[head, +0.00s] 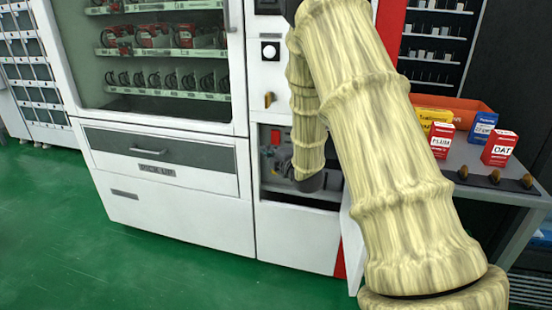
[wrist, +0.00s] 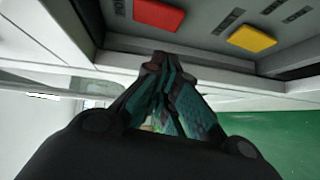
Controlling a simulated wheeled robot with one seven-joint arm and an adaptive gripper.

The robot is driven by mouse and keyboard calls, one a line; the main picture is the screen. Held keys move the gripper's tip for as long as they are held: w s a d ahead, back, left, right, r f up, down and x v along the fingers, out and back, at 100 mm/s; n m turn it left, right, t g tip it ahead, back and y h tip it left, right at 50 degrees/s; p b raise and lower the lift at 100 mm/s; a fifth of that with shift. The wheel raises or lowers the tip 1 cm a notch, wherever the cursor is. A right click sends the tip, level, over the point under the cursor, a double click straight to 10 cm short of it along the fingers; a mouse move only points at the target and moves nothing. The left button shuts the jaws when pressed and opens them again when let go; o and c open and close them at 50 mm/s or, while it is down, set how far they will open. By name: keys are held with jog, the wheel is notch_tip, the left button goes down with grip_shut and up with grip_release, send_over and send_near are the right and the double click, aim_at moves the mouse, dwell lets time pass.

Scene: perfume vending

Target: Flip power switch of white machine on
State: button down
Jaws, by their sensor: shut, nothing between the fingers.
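The white machine (head: 180,212) stands at centre left in the head view, with a glass front above. A recess low in its right column holds a small red part (head: 276,137) and grey parts. The panel carries a red square (wrist: 158,14) and a yellow square (wrist: 252,38). I cannot tell which part is the power switch, or whether the fingertips touch anything.
A white door panel (head: 352,240) hangs open right of the recess. A table (head: 465,160) at right holds a red OAT box (head: 500,148), a blue box (head: 482,127) and other boxes. Green floor (head: 60,230) is clear at left.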

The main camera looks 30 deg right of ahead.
jog(key=shift+w+d+f+b, duration=0.15)
jog(key=shift+w+d, duration=0.35)
jog(key=shift+d, duration=0.25)
jog(key=shift+w+d+f+b, duration=0.1)
jog(key=shift+w+d+b, duration=0.05)
jog(key=shift+w+d, duration=0.45)
jog(key=shift+s+d, duration=0.1)
jog(key=s+a+f, duration=0.1)
jog(key=s+a, duration=0.2)
jog(key=s, duration=0.9)
jog(key=shift+a+f+p, duration=0.15)
jog(key=shift+f+p, duration=0.25)
